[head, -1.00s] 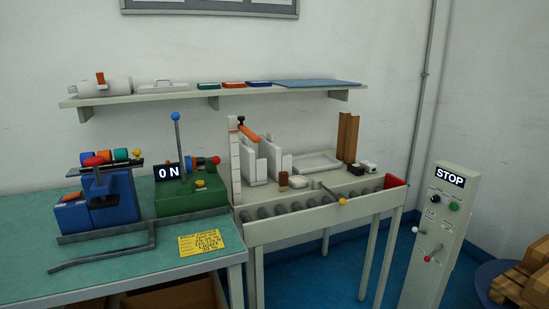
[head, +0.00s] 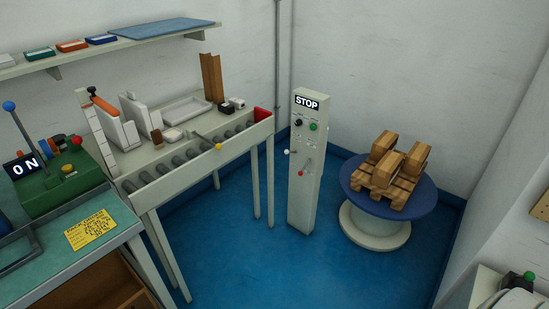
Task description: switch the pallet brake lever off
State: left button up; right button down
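A grey control post (head: 299,205) stands on the blue floor with a STOP sign (head: 306,102) on its top. Its front has a black knob (head: 298,122) and a green button (head: 313,127). Lower down are a lever with a white ball (head: 287,152) sticking out to the left and a lever with a red ball (head: 299,173). The small labels are too blurred to tell which lever is the pallet brake. A wooden pallet (head: 378,187) with several brown blocks rests on a round blue turntable (head: 415,208) right of the post. Neither gripper is in view.
A roller conveyor table (head: 257,131) stands left of the post. A green machine (head: 85,176) with an ON sign sits on the bench (head: 60,265) at the left. Blue floor (head: 255,270) is open in front of the post. Another unit (head: 500,290) shows at the lower right.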

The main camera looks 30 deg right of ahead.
aim_at(300, 173)
jog(key=i+l+z, duration=0.5)
jog(key=i+l, duration=0.25)
jog(key=l, duration=0.3)
jog(key=i+l+z, duration=0.5)
jog(key=i+l, duration=0.3)
jog(key=i, duration=0.1)
